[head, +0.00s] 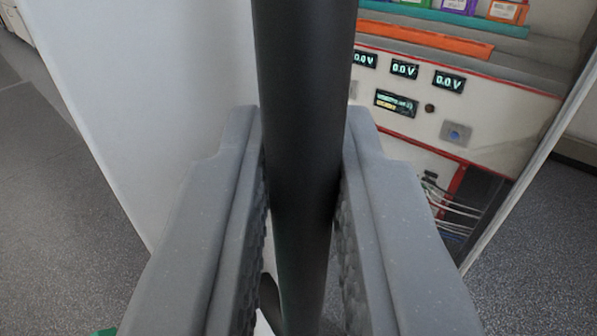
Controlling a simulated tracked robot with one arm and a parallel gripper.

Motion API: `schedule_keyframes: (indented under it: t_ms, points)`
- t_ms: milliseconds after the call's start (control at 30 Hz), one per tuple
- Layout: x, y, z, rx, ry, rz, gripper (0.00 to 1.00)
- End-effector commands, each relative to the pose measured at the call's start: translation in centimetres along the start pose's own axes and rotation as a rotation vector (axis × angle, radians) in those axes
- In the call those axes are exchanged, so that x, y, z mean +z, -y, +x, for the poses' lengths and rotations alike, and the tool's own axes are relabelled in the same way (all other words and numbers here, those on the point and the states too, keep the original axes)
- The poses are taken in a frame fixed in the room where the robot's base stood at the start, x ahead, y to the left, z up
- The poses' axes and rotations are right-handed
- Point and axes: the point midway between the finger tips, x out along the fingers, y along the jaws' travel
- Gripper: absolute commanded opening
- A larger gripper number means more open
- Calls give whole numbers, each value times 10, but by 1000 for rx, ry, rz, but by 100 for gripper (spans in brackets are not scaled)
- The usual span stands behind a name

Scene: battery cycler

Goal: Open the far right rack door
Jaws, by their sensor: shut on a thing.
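My gripper (303,190) fills the lower middle of the head view, its two grey jaws pressed on either side of a thick black vertical bar handle (303,80). The handle runs from the top edge down between the jaws. A white door panel (150,90) is behind and to the left of it, turned at an angle to the rack. To the right, the rack's inside (480,110) shows, so the door stands open. The handle's lower mount is mostly hidden by the jaws.
The rack front holds several 0.0 V displays (404,69), an orange strip (425,38) and coloured boxes (507,11) above. Cables (450,205) hang lower right. A pale rack side edge (540,150) stands at right. Grey speckled floor (45,190) is clear at left.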

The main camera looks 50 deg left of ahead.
Motion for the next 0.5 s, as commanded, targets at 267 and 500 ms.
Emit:
schedule_keyframes:
  t_ms: [267,500]
  points:
    - [-3,-6,-16,-19,-3,-7,0]
    - [-3,-9,-26,-22,-2,-8,0]
